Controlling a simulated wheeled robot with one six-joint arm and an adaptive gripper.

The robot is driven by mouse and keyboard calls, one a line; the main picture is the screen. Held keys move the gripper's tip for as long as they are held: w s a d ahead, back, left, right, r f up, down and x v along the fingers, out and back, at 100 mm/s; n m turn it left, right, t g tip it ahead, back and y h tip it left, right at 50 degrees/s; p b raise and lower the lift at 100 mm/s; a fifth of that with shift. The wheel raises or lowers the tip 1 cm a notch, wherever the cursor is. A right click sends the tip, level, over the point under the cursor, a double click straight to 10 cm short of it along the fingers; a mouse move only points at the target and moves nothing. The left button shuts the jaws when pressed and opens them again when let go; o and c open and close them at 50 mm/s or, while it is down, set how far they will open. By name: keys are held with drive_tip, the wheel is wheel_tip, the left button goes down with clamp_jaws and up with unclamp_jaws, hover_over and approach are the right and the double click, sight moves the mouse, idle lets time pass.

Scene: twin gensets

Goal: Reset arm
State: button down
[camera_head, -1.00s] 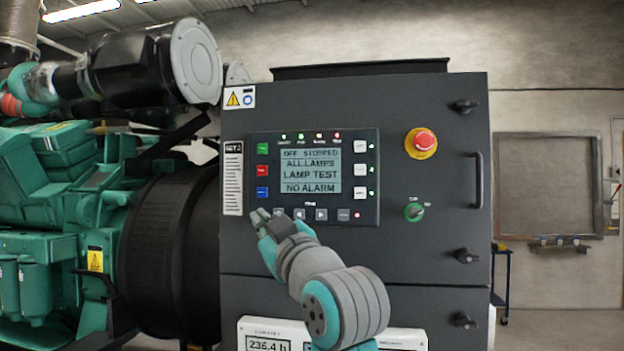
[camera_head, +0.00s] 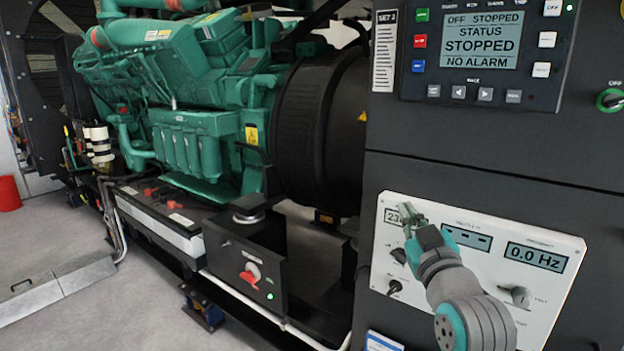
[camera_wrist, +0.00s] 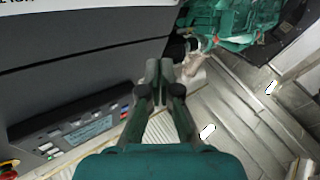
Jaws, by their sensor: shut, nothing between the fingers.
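My gripper (camera_head: 408,214) is in front of the white lower meter panel in the head view, covering part of its left display. It is shut and empty. The wrist view shows its two fingers (camera_wrist: 158,70) together, pointing away over the floor. The dark control cabinet (camera_head: 480,150) stands at the right. Its controller screen (camera_head: 475,42) reads "OFF STOPPED", "STATUS STOPPED", "NO ALARM". In the wrist view the controller panel (camera_wrist: 85,128) lies lower left of my fingers. I cannot tell whether the fingers touch anything.
The white meter panel (camera_head: 540,300) shows "0.0 Hz" and has several knobs. The green engine (camera_head: 190,90) fills the left back. A low black box with a red switch (camera_head: 250,275) stands before it. Grey floor (camera_head: 130,300) is open at lower left. A red bin (camera_head: 8,193) stands far left.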

drive_tip(key=s+f+m+g+h, duration=0.1)
drive_tip(key=s+f, duration=0.3)
drive_tip(key=f, duration=0.6)
drive_tip(key=s+f+m, duration=0.1)
drive_tip(key=s+f, duration=0.3)
drive_tip(key=f, duration=0.5)
drive_tip(key=s+f+m+g, duration=0.1)
drive_tip(key=s+f+g, duration=0.1)
drive_tip(key=s+f, duration=1.1)
drive_tip(key=s+f+m+g, duration=0.1)
drive_tip(key=s+f, duration=0.1)
drive_tip(key=s, duration=1.3)
drive_tip(key=s+f+g, duration=0.1)
drive_tip(key=s+f, duration=0.2)
drive_tip(key=s, duration=1.2)
drive_tip(key=shift+s+d+f+m+h, duration=0.2)
drive_tip(key=shift+s+d+m+h, duration=0.05)
drive_tip(key=shift+d+m+h, duration=0.15)
